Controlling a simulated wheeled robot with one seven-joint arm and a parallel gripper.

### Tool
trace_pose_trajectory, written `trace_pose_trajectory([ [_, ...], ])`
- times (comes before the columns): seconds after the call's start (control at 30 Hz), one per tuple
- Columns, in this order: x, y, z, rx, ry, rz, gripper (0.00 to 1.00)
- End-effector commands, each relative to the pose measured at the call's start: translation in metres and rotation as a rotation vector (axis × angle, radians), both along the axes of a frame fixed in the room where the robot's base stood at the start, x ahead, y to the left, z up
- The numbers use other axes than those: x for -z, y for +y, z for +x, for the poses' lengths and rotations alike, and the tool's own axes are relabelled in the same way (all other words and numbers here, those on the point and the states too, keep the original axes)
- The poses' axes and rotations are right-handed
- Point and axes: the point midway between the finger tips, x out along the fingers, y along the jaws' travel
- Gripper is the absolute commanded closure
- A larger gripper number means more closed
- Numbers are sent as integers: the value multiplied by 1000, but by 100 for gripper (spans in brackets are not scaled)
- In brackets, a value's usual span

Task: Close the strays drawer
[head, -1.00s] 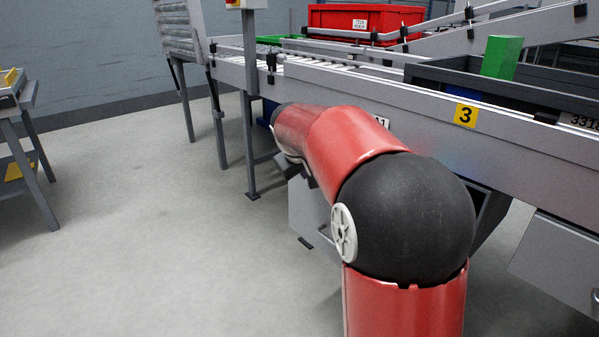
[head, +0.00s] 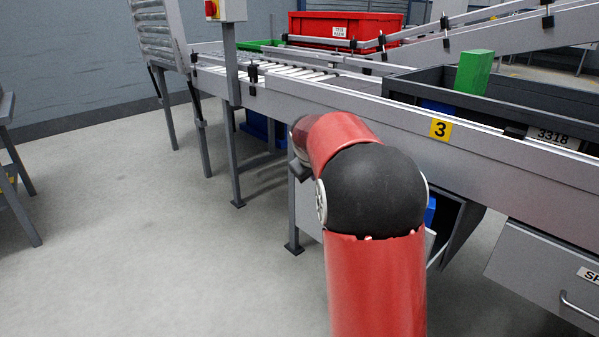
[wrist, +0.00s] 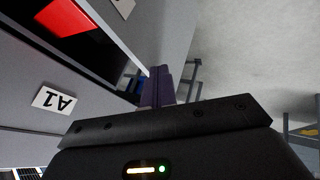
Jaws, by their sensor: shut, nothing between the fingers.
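An open drawer (head: 431,243) sits under the conveyor, mostly hidden behind my red arm in the head view; a blue thing (head: 430,212) shows inside. I take it for the strays drawer, as no readable name shows. In the wrist view a grey panel (wrist: 160,32), apparently its front, stands out from a dark opening, with a red thing and some blue behind it. A white label (wrist: 123,6) on the panel is cut off. My gripper (wrist: 166,72) is shut and empty, its purple fingers by the panel's edge; contact cannot be told. The head view hides it.
A closed drawer (head: 540,270) with a handle and a label starting "SP" is at the right. Conveyor legs (head: 235,150) stand left of my arm. An "A1" label (wrist: 54,100) shows upside down. Open floor (head: 130,220) lies to the left.

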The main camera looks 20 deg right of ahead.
Motion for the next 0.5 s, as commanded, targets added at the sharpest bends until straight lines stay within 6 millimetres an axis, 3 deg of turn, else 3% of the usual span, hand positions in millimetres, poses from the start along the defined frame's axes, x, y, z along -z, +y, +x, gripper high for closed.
trace_pose_trajectory([
  [0.5, -4, -94, 33, 4, 1, 0, 100],
])
